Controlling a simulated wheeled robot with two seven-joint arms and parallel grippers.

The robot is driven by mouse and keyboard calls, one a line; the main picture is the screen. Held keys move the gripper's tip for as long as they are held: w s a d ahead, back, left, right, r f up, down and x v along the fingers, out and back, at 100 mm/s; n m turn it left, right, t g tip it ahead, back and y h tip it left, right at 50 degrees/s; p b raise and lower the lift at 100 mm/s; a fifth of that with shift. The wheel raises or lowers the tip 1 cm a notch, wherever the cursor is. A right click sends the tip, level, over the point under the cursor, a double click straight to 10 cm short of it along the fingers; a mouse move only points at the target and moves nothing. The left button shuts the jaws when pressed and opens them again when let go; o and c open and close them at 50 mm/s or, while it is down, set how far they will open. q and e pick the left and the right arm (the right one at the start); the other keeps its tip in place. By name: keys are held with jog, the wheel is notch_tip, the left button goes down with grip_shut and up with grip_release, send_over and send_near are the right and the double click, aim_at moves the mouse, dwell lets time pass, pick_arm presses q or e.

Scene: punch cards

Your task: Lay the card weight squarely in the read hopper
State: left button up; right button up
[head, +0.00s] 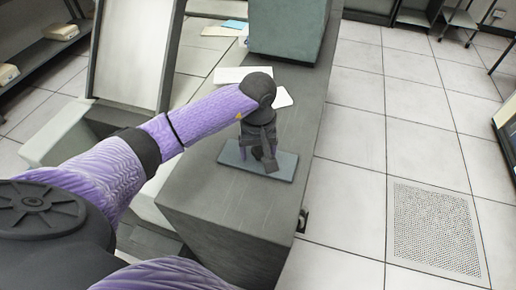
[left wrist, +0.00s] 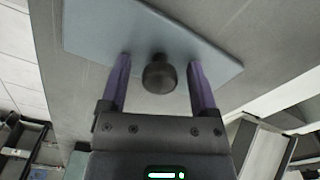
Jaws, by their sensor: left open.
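The card weight is a flat blue-grey plate (head: 284,166) with a dark round knob. It lies on the grey cabinet top (head: 225,205), near its front end. In the left wrist view the plate (left wrist: 110,30) fills the top, and the knob (left wrist: 160,76) sits between the fingers. My left gripper (head: 259,156) is over the plate, open, with one purple finger on each side of the knob and gaps at both sides. In the left wrist view the gripper (left wrist: 160,72) is not closed on it. I cannot make out the read hopper. My right gripper is out of view.
A grey-green box-shaped unit (head: 287,28) stands farther back on the cabinet top. White cards or sheets (head: 232,75) lie between it and the plate, partly behind my left arm. A tall framed panel (head: 135,45) stands at left. Open tiled floor (head: 350,150) lies right.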

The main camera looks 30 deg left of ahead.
aim_at(260, 150)
pick_arm(q)
jog(key=shift+r, duration=0.35)
jog(key=shift+o, duration=0.4)
notch_tip(260, 150, up, 11)
jog(key=p, duration=0.1)
jog(key=n, duration=1)
jog(key=f+n, duration=0.1)
jog(key=n, duration=0.5)
jog(key=shift+w+d, duration=0.1)
jog(key=shift+d, duration=0.05)
jog(key=n, duration=0.5)
jog(key=shift+f, duration=0.3)
jog(key=shift+f+n, duration=0.2)
jog(key=shift+n, duration=0.4)
notch_tip(260, 150, down, 10)
jog(key=shift+r+b, duration=0.15)
jog(key=shift+b, duration=0.65)
grip_shut()
